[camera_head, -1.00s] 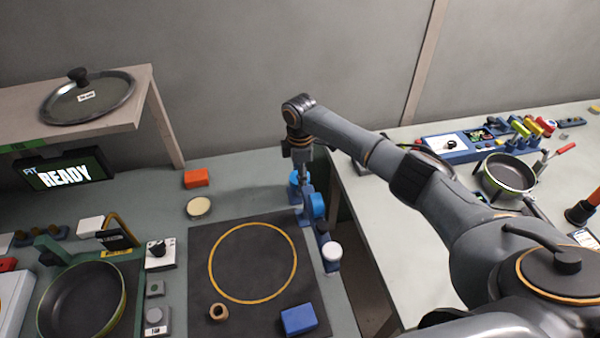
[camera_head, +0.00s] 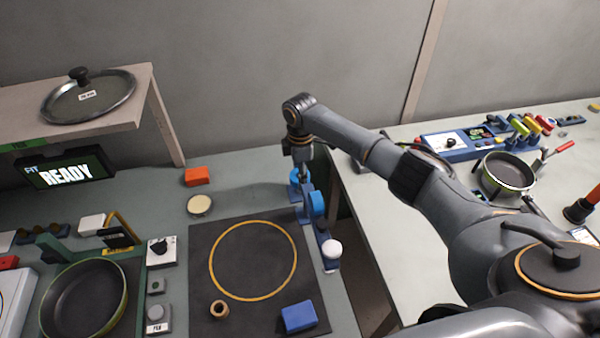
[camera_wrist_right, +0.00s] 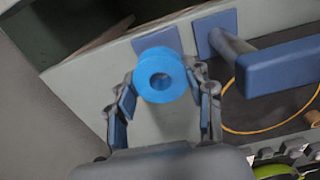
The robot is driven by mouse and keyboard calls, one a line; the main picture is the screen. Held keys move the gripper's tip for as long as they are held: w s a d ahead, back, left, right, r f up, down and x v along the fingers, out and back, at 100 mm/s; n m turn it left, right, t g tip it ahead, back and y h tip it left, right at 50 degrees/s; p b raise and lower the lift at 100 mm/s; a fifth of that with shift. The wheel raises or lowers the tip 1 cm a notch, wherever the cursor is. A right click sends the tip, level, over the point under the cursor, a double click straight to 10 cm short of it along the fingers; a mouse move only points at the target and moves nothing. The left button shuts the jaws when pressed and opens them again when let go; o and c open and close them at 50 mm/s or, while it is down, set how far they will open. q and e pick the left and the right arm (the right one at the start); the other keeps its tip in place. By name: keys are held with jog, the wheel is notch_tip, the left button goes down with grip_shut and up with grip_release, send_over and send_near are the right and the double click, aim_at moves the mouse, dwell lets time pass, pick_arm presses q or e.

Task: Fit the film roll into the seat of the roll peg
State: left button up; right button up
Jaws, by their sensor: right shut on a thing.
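The film roll is a bright blue ring (camera_wrist_right: 161,75) with a hole through its middle. In the right wrist view it sits between the fingertips of my right gripper (camera_wrist_right: 163,88), which is shut on it. My left gripper is not in view.
A black mat (camera_head: 206,262) with a yellow circle carries a blue block (camera_head: 299,317) and a small wooden ring (camera_head: 219,309). A white-topped blue post (camera_head: 331,249) stands at the table's right edge, beside a gap. A green-rimmed pan (camera_head: 84,300) is at left.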

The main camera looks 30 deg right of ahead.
jog(key=shift+p, duration=0.55)
dwell(0.9)
jog(key=shift+f+b, duration=1.5)
jog(key=shift+f, duration=0.9)
jog(key=o, duration=1.1)
jog(key=shift+r, duration=0.1)
notch_tip(320, 180, up, 12)
